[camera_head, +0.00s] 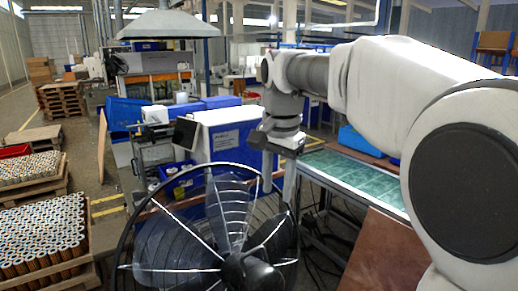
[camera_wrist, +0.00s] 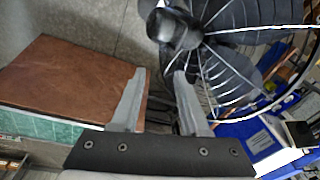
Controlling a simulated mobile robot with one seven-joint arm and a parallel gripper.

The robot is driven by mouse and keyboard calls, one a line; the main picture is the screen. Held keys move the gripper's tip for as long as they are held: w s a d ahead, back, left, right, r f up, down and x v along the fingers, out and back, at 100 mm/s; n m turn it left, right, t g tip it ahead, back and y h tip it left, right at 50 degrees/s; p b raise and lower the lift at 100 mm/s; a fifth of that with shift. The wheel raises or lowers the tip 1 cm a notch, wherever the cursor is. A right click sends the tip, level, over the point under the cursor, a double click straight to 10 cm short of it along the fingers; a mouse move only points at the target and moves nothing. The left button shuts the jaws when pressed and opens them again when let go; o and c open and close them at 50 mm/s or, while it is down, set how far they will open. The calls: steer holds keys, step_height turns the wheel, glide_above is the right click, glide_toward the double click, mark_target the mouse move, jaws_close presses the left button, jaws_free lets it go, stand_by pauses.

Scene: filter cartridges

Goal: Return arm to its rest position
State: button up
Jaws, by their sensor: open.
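My gripper (camera_wrist: 160,82) shows in the wrist view with its two fingers spread apart and nothing between them. In the head view my gripper (camera_head: 279,181) points down from the end of my arm, just behind the upper right of a large fan. My arm crosses the right side of the head view. No filter cartridge is in my gripper.
The dark fan (camera_head: 233,262) with a wire guard stands close in front; it also shows in the wrist view (camera_wrist: 230,55). A green-topped table (camera_head: 352,181) and a brown board (camera_head: 385,252) lie to the right. Crates of many cartridges (camera_head: 45,230) stand at left.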

steer(key=s+d+f+n+t, duration=0.2)
steer(key=s+d+f, duration=0.3)
steer(key=s, duration=0.6)
steer(key=s+d+f+n+t+b, duration=0.1)
steer(key=s+d+f+n, duration=0.4)
steer(key=s, duration=0.5)
steer(key=shift+s+d+t, duration=0.25)
steer(key=shift+s+t, duration=0.1)
steer(key=shift+t, duration=0.25)
